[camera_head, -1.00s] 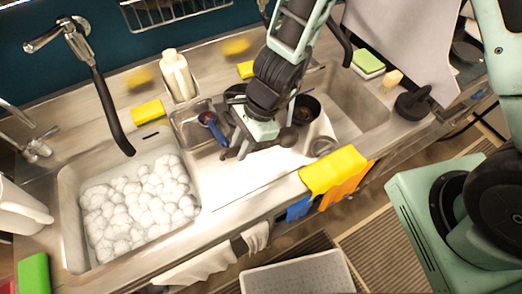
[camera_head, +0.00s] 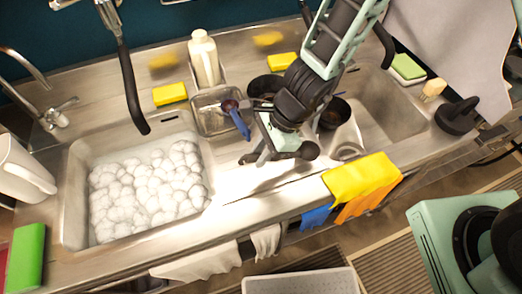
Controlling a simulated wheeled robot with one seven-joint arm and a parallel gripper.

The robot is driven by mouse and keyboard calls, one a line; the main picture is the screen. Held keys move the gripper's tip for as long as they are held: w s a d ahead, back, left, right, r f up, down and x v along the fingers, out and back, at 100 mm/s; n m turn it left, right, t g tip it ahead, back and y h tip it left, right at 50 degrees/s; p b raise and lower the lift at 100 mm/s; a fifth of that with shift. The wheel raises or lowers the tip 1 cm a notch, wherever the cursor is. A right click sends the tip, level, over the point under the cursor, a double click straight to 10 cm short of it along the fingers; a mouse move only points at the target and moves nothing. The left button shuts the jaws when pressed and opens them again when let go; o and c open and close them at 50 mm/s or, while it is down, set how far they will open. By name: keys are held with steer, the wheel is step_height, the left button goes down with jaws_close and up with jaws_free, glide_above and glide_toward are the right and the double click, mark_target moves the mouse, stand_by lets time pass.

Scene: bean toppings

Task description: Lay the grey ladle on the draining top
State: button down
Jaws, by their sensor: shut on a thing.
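My gripper (camera_head: 277,153) is low over the bright steel draining top (camera_head: 245,190) between the two basins. It is shut on a dark grey piece (camera_head: 302,151), which looks like part of the grey ladle. My fingers and wrist cover most of it, so its full shape is hidden. I cannot tell whether it touches the steel.
The left basin (camera_head: 68,215) is full of white foam. A small basket (camera_head: 205,127) holds a blue-handled utensil (camera_head: 240,122). A dark pot (camera_head: 335,112) and a metal cup (camera_head: 347,141) stand right of my gripper. Yellow cloth (camera_head: 360,178) hangs over the front edge.

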steer(key=shift+f+b, duration=0.45)
steer(key=shift+f, duration=0.25)
steer(key=c, duration=1.2)
jaws_free()
steer(key=p+v, duration=0.4)
steer(key=v, duration=1.3)
steer(key=shift+w+d+r, duration=0.1)
steer(key=shift+r, duration=0.1)
steer(key=s+d+n+h+b, duration=0.1)
steer(key=s+n+b, duration=0.2)
steer(key=n, duration=0.4)
steer(key=s+d+n+t+h+b, duration=0.1)
steer(key=s+n+h+b, duration=0.1)
steer(key=s+n, duration=0.4)
steer(key=s+d+f+n+h+b, duration=0.1)
steer(key=s+n+b, duration=0.3)
steer(key=n, duration=0.5)
steer(key=shift+s+d+n+h, duration=0.3)
steer(key=shift+d, duration=0.1)
